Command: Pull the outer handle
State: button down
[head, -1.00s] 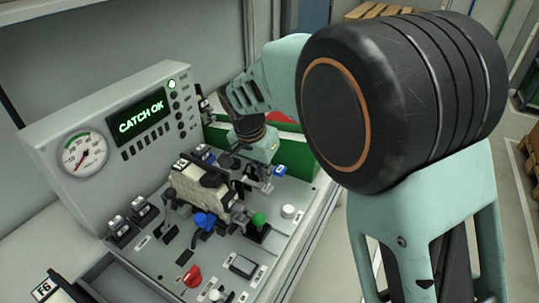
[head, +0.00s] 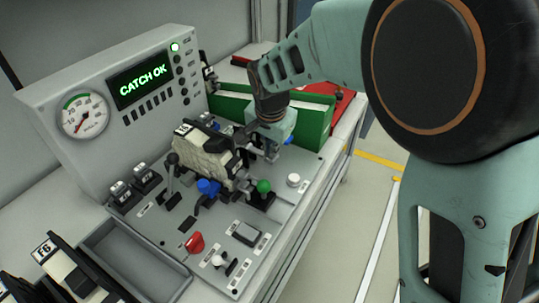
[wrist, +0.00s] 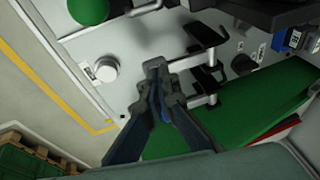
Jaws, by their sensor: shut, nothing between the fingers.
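My gripper (wrist: 157,75) is shut and empty, low over the control panel; in the head view it shows small at the panel's far right end (head: 271,156). In the wrist view two black handle-like parts on silver rods are to the right of my fingertips: one higher (wrist: 207,34), one lower (wrist: 208,80). I cannot tell which is the outer handle. The fingertips look close to the lower one; contact cannot be made out. In the head view the arm and a cream block (head: 203,160) crowd this spot, so the handles are hard to separate there.
A white button (head: 293,180) and a green knob (head: 264,186) stand near the gripper. A blue knob (head: 208,187) and a red knob (head: 195,242) are nearer. A green bin wall (head: 314,125) stands behind. The upright console (head: 110,95) reads "CATCH OK".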

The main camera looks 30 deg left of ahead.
jog(key=shift+d+f+y+b, duration=0.2)
jog(key=shift+f+y+b, duration=0.1)
jog(key=shift+f+b, duration=0.2)
jog(key=shift+d+f+b, duration=0.1)
jog(key=shift+f+b, duration=0.2)
jog(key=shift+b, duration=0.2)
jog(key=shift+d+f+b, duration=0.15)
jog(key=shift+f+b, duration=0.6)
jog(key=shift+f, duration=0.05)
jog(key=r+p, duration=0.1)
jog(key=r, duration=0.1)
jog(key=d+r+p, duration=0.1)
jog(key=p, duration=0.1)
jog(key=shift+d+r, duration=0.2)
jog(key=shift+r, duration=0.2)
notch_tip(320, 180, up, 9)
send_over(273, 160)
jog(key=s+d, duration=0.3)
jog(key=d, duration=0.2)
jog(key=shift+f, duration=0.1)
